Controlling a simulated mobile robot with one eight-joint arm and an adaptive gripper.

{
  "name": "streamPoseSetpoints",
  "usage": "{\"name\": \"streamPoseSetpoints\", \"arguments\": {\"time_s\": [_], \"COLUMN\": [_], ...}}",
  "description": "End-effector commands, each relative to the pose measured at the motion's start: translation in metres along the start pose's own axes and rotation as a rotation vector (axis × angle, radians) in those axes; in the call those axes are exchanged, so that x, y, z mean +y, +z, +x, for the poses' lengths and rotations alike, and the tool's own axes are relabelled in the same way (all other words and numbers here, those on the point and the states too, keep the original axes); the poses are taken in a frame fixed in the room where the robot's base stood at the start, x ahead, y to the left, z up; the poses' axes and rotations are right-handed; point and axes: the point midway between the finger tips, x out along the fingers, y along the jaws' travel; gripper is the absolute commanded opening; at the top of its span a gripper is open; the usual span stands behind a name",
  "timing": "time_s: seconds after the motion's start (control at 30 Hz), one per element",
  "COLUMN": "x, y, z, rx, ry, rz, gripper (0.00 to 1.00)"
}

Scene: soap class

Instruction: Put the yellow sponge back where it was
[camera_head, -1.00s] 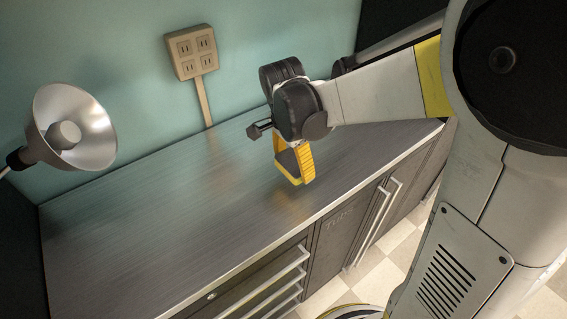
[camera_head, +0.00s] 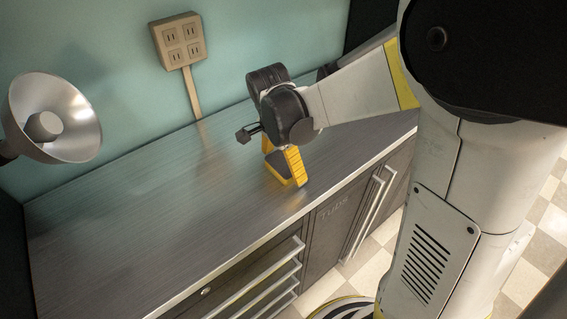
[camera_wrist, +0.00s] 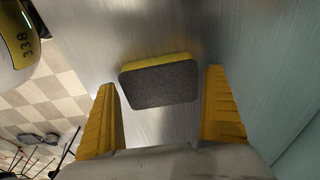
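The sponge (camera_wrist: 160,84) shows in the wrist view with its dark grey face toward the camera and a yellow strip along its far edge. My gripper (camera_wrist: 160,82) has its two yellow fingers on either side of it, with a narrow gap at each side. In the head view my gripper (camera_head: 281,168) points down low over the metal counter, and a dark patch with a yellow lower edge shows between the fingers. I cannot tell exactly how much height is left between the sponge and the counter.
The metal counter (camera_head: 130,220) is bare to the left of my gripper. A lamp (camera_head: 70,115) stands at the left, and a power outlet (camera_head: 180,42) is on the teal wall behind. Drawers with bar handles (camera_head: 265,285) are below the counter's front edge.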

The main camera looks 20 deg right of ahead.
Motion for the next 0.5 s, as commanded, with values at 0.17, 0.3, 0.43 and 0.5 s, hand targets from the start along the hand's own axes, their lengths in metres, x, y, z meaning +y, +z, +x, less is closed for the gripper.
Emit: {"name": "streamPoseSetpoints", "arguments": {"time_s": [0.17,0.3,0.43,0.5], "x": [0.000,0.000,0.000,0.000], "y": [-0.001,-0.001,-0.001,-0.001], "z": [-0.012,-0.041,-0.072,-0.087], "rx": [0.000,0.000,0.000,0.000], "ry": [0.000,0.000,0.000,0.000], "rz": [0.000,-0.001,0.000,0.000], "gripper": [1.00,1.00,1.00,1.00]}}
